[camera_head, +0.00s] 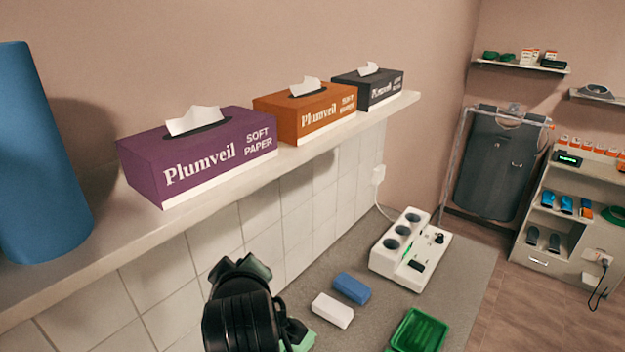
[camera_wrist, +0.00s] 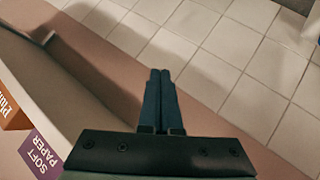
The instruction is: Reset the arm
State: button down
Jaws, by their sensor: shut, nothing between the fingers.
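My gripper shows in the wrist view (camera_wrist: 160,75) with its two dark fingers together and nothing between them. Behind the fingers are the pinkish wall and white tiles. In the head view my black arm end rises at the bottom centre, in front of the tiled wall and below the shelf. The fingertips cannot be made out clearly there.
A shelf (camera_head: 75,284) carries a blue cylinder (camera_head: 40,160) and purple (camera_head: 195,158), orange (camera_head: 305,112) and black (camera_head: 368,86) tissue boxes. Below are a white device (camera_head: 410,247), a blue block (camera_head: 351,288), a white block (camera_head: 332,310) and a green tray (camera_head: 418,331).

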jog(key=s+d+r+m+t+h, duration=0.35)
jog(key=d+r+m+t, duration=0.25)
jog(key=d+r+m, duration=0.8)
jog(key=s+a+r+n+t+b, duration=0.2)
jog(key=s+r+n+t+b, duration=0.1)
jog(key=s+r+t+b, duration=0.6)
jog(key=s+t+b, duration=0.1)
jog(key=s+b, duration=0.3)
jog(key=b, duration=0.4)
jog(key=shift+s+a, duration=0.15)
jog(key=shift+s, duration=0.1)
